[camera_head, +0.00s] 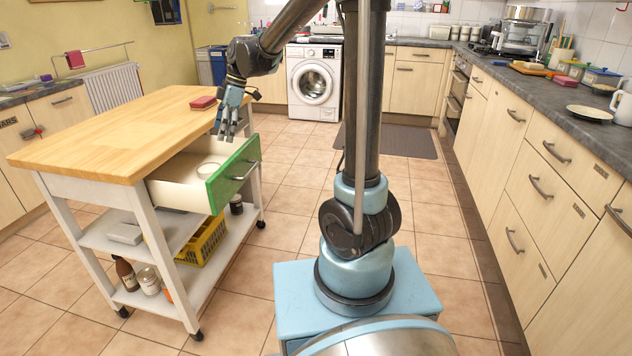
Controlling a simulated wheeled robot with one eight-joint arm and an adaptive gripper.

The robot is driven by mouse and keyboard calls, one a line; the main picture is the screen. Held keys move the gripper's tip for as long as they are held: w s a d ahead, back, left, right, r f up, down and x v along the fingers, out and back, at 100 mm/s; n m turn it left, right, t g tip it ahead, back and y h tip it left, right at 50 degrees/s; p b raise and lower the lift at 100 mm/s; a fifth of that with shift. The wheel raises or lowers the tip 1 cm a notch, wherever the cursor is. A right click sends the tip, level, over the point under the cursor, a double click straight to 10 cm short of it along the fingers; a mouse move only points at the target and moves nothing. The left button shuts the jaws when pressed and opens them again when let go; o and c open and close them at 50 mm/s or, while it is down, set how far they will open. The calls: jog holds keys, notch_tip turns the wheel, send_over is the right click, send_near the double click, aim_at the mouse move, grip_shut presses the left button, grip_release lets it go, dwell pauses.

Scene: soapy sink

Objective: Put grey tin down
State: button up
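My gripper (226,136) hangs with its fingers down beside the wooden-topped island, above the open drawer (178,194). A grey, flat, box-like thing (125,233) lies on the island's middle shelf and may be the grey tin.
A red block (203,102) sits on the island top (110,130), which is otherwise clear. The green drawer front (233,175) juts out. A yellow basket (203,242), bottle (126,273) and jar (149,280) stand on lower shelves. The tiled floor (285,200) is free.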

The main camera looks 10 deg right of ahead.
jog(key=s+d+m+t+h, duration=0.1)
jog(key=s+d+m, duration=0.45)
jog(key=d, duration=0.35)
jog(key=s+d+m+t+h, duration=0.1)
jog(key=s+d+m, duration=0.4)
jog(key=d, duration=0.5)
jog(key=s+d+f+m+h, duration=0.1)
jog(key=s+d+f+m, duration=0.4)
jog(key=s, duration=0.3)
jog(key=s+d+f+m+t+h, duration=0.1)
jog(key=s+d+f+m, duration=0.3)
jog(key=s+d, duration=0.4)
jog(key=shift+s+f+m, duration=0.15)
jog(key=shift+f+m, duration=0.2)
jog(key=shift+f, duration=0.3)
jog(key=shift+d, duration=0.1)
jog(key=shift+w+f, duration=0.2)
jog(key=shift+w, duration=0.25)
